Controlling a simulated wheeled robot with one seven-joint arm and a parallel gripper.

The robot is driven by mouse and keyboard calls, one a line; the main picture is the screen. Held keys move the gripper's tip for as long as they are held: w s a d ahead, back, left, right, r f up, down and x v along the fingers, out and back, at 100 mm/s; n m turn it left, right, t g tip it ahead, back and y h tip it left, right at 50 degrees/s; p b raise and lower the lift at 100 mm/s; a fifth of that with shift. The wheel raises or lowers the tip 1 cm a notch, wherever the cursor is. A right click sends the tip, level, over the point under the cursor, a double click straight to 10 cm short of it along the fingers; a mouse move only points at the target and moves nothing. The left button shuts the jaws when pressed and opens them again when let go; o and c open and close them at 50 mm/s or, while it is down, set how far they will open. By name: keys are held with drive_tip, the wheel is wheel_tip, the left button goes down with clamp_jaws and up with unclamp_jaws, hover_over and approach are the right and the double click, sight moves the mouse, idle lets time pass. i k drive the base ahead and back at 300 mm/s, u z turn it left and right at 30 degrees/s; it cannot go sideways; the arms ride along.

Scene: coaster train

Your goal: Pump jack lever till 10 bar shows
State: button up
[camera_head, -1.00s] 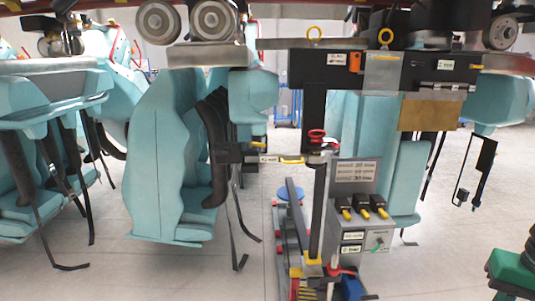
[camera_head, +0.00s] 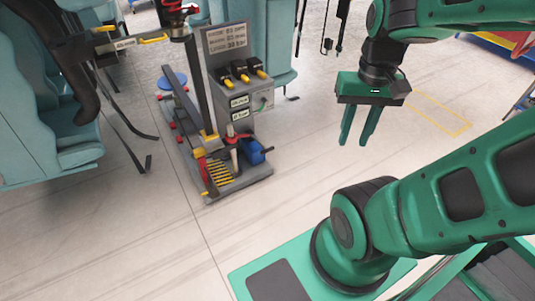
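The jack unit stands on the floor left of centre, with a grey panel (camera_head: 238,50) above a grey base plate (camera_head: 240,187). The panel carries small lettering and labels too blurred to read, so I cannot make out a pressure value. A long dark bar (camera_head: 183,103) slants along the left of the unit; I cannot tell whether it is the lever. A red-topped white post (camera_head: 233,148) and a blue part (camera_head: 252,151) sit on the base. My gripper (camera_head: 357,142) points down, open and empty, right of the unit and apart from it.
Teal coaster seats (camera_head: 75,150) with hanging black straps (camera_head: 130,135) stand at the left. A dark vertical post (camera_head: 195,85) rises beside the panel. A yellow outline (camera_head: 440,112) marks the floor at right. The pale floor (camera_head: 150,235) in front of the unit is clear.

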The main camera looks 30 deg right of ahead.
sight(266, 150)
drive_tip(key=k, duration=0.65)
drive_tip(key=u, duration=0.1)
drive_tip(key=i, duration=0.85)
drive_tip(key=z, duration=0.6)
drive_tip(key=i, duration=0.7)
drive_tip(key=z, duration=0.6)
